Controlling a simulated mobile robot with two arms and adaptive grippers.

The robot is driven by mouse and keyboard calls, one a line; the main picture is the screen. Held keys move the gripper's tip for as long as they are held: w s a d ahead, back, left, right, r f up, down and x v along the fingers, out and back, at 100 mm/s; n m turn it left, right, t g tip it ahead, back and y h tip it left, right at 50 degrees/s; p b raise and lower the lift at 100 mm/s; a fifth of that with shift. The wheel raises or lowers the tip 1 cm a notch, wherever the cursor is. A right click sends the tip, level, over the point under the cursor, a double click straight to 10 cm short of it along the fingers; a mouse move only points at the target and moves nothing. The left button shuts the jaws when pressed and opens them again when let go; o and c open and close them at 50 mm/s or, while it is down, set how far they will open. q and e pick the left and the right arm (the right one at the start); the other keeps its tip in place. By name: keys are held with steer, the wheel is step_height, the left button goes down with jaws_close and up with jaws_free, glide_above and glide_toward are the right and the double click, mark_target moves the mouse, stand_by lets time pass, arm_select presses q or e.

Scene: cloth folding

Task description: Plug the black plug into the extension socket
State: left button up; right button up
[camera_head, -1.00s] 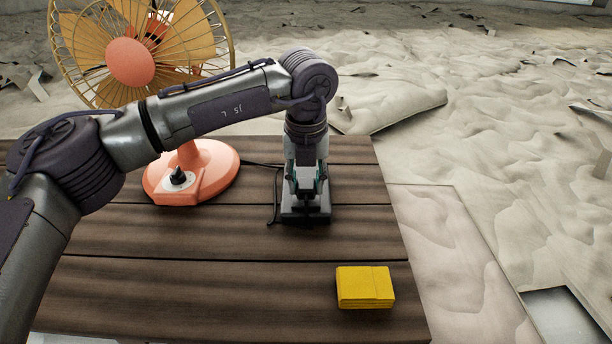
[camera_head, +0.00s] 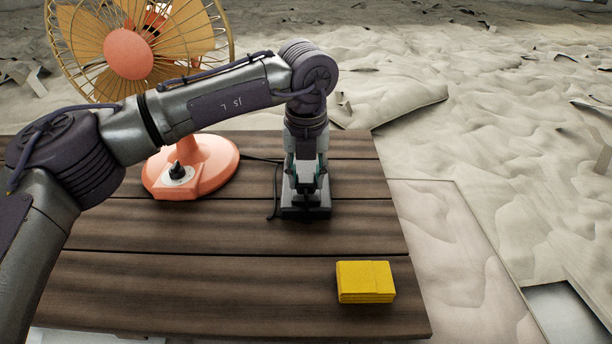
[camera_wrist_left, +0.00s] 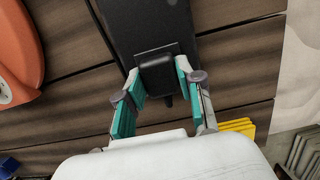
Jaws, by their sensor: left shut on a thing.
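The plug overlaps the near end of the long dark extension socket (camera_wrist_left: 148,20). Whether its pins are inside the socket is hidden. In the head view the fingers hide most of the plug. My right gripper is not in view.
An orange fan (camera_head: 208,160) stands at the back left, with a dark cable (camera_head: 274,195) running toward the gripper. The table's (camera_head: 190,280) front middle is clear. Its right edge is near the socket.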

mark_target(306, 183)
arm_select(q)
steer(key=shift+b, duration=0.55)
stand_by(1.3)
steer(key=shift+f+b, duration=0.5)
steer(key=shift+f, duration=0.05)
steer(key=o, duration=1.1)
steer(key=shift+o, duration=0.2)
steer(key=shift+r, duration=0.1)
step_height(306, 183, up, 12)
steer(key=s, duration=0.1)
steer(key=shift+s, duration=0.2)
